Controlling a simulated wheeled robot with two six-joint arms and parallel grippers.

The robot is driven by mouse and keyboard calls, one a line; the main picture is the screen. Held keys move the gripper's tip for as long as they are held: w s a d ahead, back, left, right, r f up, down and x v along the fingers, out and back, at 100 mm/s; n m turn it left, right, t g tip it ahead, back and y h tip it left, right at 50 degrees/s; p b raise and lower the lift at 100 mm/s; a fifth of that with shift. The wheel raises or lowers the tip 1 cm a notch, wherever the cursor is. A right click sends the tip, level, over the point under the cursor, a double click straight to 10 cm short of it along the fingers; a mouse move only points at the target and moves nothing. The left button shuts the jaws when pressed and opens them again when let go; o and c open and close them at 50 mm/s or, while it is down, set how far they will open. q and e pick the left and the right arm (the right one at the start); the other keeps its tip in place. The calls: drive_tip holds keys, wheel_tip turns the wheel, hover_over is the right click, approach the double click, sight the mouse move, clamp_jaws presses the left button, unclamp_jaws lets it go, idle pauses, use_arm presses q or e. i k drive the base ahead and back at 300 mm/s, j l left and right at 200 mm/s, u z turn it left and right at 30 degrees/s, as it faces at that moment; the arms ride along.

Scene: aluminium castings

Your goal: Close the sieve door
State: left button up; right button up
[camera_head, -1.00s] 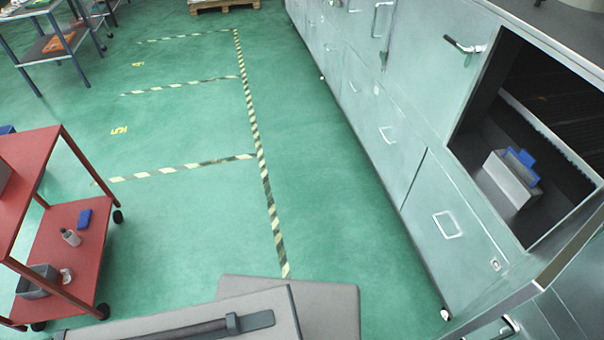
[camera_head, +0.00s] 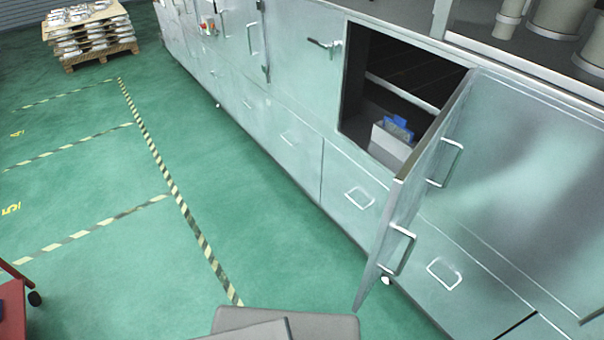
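The sieve door (camera_head: 418,172) is a metal panel that stands swung open, sticking out from the cabinet row at the right of the head view. I see it steeply, nearly edge-on. A bar handle (camera_head: 399,250) sits low on it. The opening (camera_head: 375,75) beside it is dark inside. In the opening is a light grey box (camera_head: 391,146) with a blue part (camera_head: 398,128) at its top. Neither of my grippers is in view.
Metal cabinets (camera_head: 275,100) run along the right, with containers (camera_head: 555,30) on top. Green floor with a striped tape line (camera_head: 180,203) lies clear to the left. A loaded pallet (camera_head: 95,60) stands at the far left, and part of a red cart (camera_head: 12,305) shows lower left.

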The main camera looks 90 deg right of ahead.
sight(410, 187)
drive_tip(key=z, duration=0.45)
drive_tip(key=j+z, duration=0.1)
drive_tip(key=z, duration=0.35)
drive_tip(key=k+z, duration=0.1)
drive_tip(key=z, duration=0.4)
drive_tip(key=j+z, duration=0.1)
drive_tip(key=z, duration=0.35)
drive_tip(key=k+z, duration=0.1)
drive_tip(key=z, duration=0.8)
drive_tip(key=k+z, duration=0.1)
drive_tip(key=z, duration=0.35)
drive_tip(key=l+z, duration=0.1)
drive_tip(key=z, duration=0.35)
